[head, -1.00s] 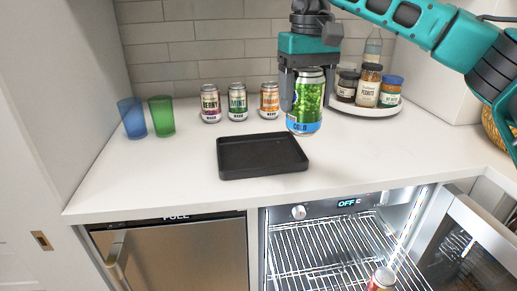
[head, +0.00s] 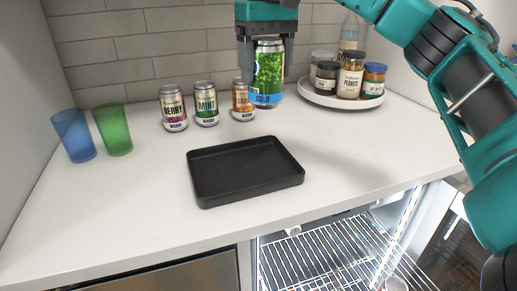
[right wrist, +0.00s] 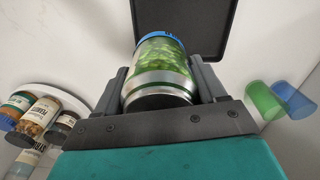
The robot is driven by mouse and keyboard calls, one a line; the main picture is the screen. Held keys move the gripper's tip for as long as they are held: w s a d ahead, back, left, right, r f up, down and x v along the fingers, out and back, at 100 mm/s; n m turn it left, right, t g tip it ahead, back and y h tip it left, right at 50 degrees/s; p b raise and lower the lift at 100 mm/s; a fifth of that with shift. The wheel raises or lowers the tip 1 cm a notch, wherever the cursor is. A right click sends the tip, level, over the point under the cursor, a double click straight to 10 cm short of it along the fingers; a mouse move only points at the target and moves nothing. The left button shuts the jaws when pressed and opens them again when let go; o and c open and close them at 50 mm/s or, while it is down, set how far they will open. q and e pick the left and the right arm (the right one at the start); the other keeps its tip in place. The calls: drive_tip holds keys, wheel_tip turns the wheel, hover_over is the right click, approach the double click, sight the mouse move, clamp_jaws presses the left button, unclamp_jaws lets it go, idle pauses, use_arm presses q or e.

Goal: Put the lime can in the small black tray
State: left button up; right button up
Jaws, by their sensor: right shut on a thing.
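The lime can (head: 268,75) is green with a blue band at its bottom. My right gripper (head: 266,65) is shut on it and holds it upright above the counter, behind the tray in the head view. The can also shows between the fingers in the right wrist view (right wrist: 160,72). The small black tray (head: 245,185) lies empty on the white counter, in front of the can. Part of the tray (right wrist: 205,25) shows beyond the can in the right wrist view. My left gripper is not in view.
Berry (head: 173,108), mint (head: 206,104) and orange (head: 242,100) cans stand behind the tray; the held can partly hides the orange one. Blue (head: 73,136) and green (head: 113,130) cups stand left. A white round tray (head: 330,101) with jars is at right. An open fridge (head: 330,260) is below.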

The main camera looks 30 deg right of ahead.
sight(266, 104)
wheel_tip(266, 104, down, 8)
drive_tip(key=shift+r+b, duration=0.2)
drive_tip(key=shift+b, duration=0.5)
wheel_tip(266, 104, down, 6)
drive_tip(key=shift+f+b, duration=0.2)
drive_tip(key=shift+b, duration=0.35)
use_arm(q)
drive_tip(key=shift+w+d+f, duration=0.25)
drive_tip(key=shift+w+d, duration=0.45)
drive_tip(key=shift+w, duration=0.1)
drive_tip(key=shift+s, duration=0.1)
use_arm(e)
drive_tip(key=shift+f, duration=0.15)
drive_tip(key=o, duration=1.4)
drive_tip(key=shift+c, duration=0.2)
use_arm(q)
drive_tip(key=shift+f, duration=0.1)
